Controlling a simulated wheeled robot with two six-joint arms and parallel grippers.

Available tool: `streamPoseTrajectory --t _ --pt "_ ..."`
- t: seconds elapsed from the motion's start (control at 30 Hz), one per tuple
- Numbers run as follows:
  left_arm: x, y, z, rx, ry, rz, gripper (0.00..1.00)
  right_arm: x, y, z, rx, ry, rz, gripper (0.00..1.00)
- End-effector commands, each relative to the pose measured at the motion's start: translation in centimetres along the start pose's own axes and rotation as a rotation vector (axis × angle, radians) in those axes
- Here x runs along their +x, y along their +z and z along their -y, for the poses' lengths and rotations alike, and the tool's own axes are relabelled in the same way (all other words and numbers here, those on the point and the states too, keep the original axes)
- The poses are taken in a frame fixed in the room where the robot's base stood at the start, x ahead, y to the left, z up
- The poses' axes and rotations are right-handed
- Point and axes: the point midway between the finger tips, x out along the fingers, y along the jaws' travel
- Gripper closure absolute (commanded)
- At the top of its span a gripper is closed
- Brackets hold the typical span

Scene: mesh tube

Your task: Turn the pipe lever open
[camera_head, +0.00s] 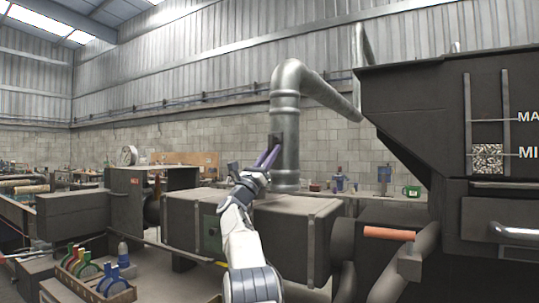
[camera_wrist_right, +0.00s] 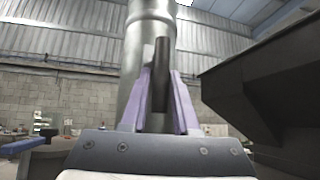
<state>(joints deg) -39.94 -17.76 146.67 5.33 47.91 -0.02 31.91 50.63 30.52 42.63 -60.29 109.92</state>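The dark pipe lever (camera_head: 277,140) is on the side of a tall grey metal pipe (camera_head: 286,110) in the head view. In the right wrist view the lever (camera_wrist_right: 161,75) is a dark upright bar in front of the pipe (camera_wrist_right: 136,60). My right gripper (camera_head: 268,157), with purple fingers, reaches up to the lever from below. In the wrist view the fingers of the right gripper (camera_wrist_right: 160,100) stand apart, one on each side of the lever, with narrow gaps showing; firm contact is not visible. My left gripper is not in view.
A dark hopper machine (camera_head: 405,90) fills the right side, with an orange handle (camera_head: 389,233) low in front. A dark boxy duct (camera_head: 290,235) lies below the pipe. A wooden tray (camera_head: 95,285) with colourful clamps is at lower left.

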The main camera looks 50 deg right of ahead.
Motion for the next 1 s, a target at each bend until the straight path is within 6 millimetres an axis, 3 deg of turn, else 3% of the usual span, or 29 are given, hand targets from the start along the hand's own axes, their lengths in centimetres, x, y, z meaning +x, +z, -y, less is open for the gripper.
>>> streamPoseTrajectory --t 0.47,0.8,1.0 --pt "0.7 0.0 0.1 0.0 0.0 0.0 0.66 -0.7 -0.2 -0.1 0.001 0.001 -0.003 0.47" --pt "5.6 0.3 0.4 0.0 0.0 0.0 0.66 -5.9 -0.4 -0.1 0.003 0.002 -0.002 0.47" --pt "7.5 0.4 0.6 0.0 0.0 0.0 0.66 -9.1 -0.2 -0.1 0.002 0.003 -0.001 0.47"
